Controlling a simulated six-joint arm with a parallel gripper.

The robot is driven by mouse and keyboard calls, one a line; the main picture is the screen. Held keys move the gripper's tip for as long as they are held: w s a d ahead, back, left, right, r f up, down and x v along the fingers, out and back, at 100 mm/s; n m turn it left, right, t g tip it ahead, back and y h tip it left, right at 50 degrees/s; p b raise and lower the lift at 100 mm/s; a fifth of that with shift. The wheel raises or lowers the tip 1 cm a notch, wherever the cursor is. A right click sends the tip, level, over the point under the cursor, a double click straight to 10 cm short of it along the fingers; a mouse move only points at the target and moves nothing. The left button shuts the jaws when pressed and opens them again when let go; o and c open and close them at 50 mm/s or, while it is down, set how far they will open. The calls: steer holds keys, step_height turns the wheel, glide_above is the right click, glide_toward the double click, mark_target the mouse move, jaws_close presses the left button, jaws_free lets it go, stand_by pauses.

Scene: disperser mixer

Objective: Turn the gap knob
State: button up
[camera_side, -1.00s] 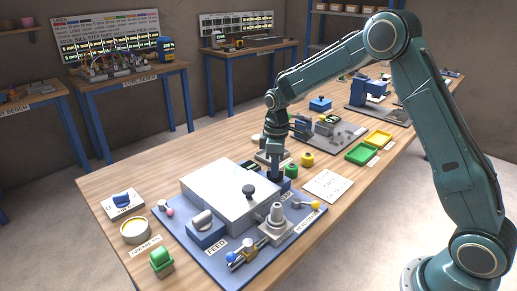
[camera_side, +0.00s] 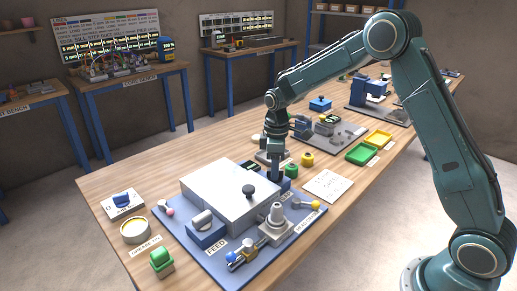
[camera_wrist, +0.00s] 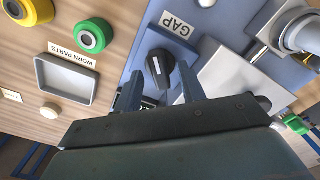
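In the side view my gripper (camera_side: 276,172) points down at the back corner of the blue mixer plate (camera_side: 303,221). There the gripper hides the knob.
A large grey housing (camera_side: 220,190) with a dark knob on top stands beside my gripper. Green (camera_side: 291,171) and yellow (camera_side: 307,159) round parts stand close behind it. A "WORN PARTS" tray (camera_wrist: 66,80) is nearby. A white paper sheet (camera_side: 328,185) lies at the right.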

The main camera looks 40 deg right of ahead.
step_height(320, 180, up, 14)
stand_by(0.8)
steer(key=s+a+r+m+t, duration=0.15)
steer(key=s+r, duration=0.25)
steer(key=s, duration=0.4)
steer(key=s+a+r+m+t, duration=0.1)
steer(key=s+a+r+m, duration=0.2)
steer(key=s, duration=0.5)
steer(key=s+f+m+t, duration=0.2)
steer(key=s+m+t, duration=0.1)
steer(key=s, duration=1.2)
steer(key=shift+f, duration=0.2)
steer(key=shift+m, duration=0.25)
